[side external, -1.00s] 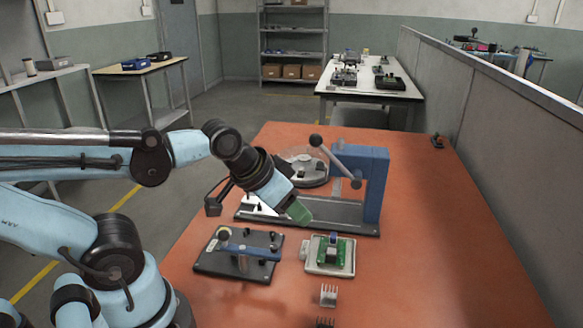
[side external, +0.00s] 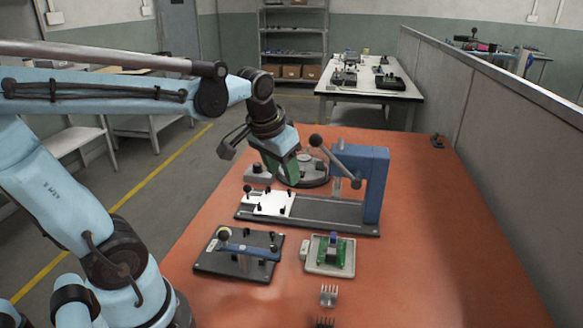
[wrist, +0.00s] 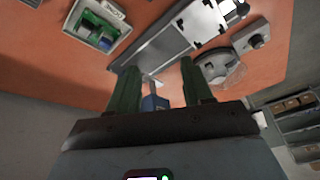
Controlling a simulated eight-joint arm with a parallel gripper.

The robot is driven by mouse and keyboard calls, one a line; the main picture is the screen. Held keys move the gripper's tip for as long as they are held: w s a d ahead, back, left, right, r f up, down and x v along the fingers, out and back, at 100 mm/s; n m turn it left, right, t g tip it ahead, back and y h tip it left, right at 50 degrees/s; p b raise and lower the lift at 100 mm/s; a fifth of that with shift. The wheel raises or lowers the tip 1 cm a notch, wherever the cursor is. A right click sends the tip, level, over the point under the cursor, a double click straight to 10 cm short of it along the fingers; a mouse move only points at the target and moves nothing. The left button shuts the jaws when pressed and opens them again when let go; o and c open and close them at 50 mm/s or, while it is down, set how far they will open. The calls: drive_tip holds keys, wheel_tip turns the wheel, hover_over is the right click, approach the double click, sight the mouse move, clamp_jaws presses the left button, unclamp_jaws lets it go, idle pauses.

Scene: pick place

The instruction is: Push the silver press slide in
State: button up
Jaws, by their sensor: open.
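The press (side external: 372,185) has a blue upright frame, a lever with a dark ball and a long dark grey base. The silver slide (side external: 268,204), a pale plate with several small black posts, sits at the left end of the base. It also shows in the wrist view (wrist: 200,22), near the top. My gripper (side external: 292,178) has green fingers and is open and empty. It hangs above and behind the slide, visibly apart from it. In the wrist view both fingers (wrist: 157,72) are spread, with a bit of the blue press between their tips.
A round dish with a clear cover (side external: 313,180) and a small grey box with a knob (side external: 257,173) stand behind the press. A black clamp fixture (side external: 215,262), a tray with a green board (side external: 318,268) and a finned block (side external: 328,292) are in front.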

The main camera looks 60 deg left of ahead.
drive_tip(key=w+a+n+g, duration=0.1)
drive_tip(key=a+n+g, duration=0.35)
drive_tip(key=a, duration=0.95)
hover_over(266, 195)
drive_tip(key=s, duration=0.5)
drive_tip(key=shift+g, duration=0.25)
drive_tip(key=f, duration=1.2)
drive_tip(key=shift+w+a+f, duration=0.1)
drive_tip(key=shift+a+f, duration=0.15)
drive_tip(key=shift+a, duration=0.1)
clamp_jaws()
